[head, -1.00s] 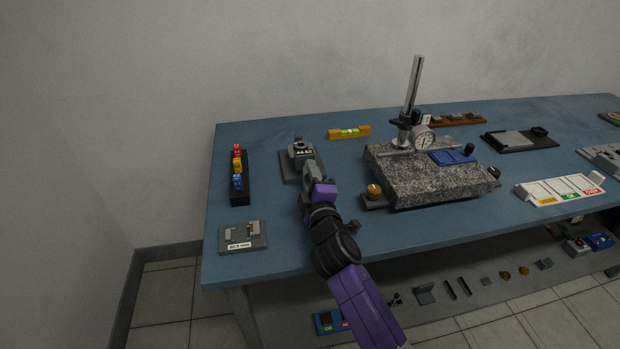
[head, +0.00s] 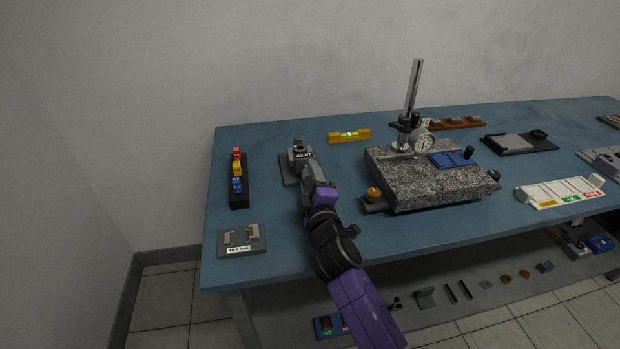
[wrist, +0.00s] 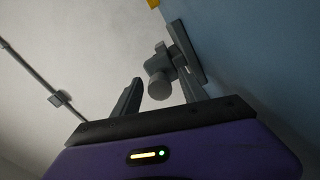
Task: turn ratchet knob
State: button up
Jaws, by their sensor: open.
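The grey device that carries the ratchet knob (wrist: 160,88) stands on a dark base (head: 288,172) at the left part of the blue table. In the wrist view the knob is a short grey cylinder, end towards the camera, with the device body behind it. My gripper (wrist: 160,78) is open, one finger to each side of the knob in that view. I cannot tell whether a finger touches it or how deep it sits. In the head view my gripper (head: 308,170) is at the device's near side and hides the knob.
A dark rack with red, yellow and blue pieces (head: 237,172) stands to the left. A grey gauge block holder (head: 241,240) lies near the front left. A granite plate (head: 430,184) with a dial stand is to the right. A yellow level (head: 348,136) lies behind.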

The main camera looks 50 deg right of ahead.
jog(key=b+v, duration=0.1)
jog(key=v, duration=0.6)
jog(key=shift+s+a, duration=0.25)
jog(key=shift+s, duration=0.1)
dwell(1.0)
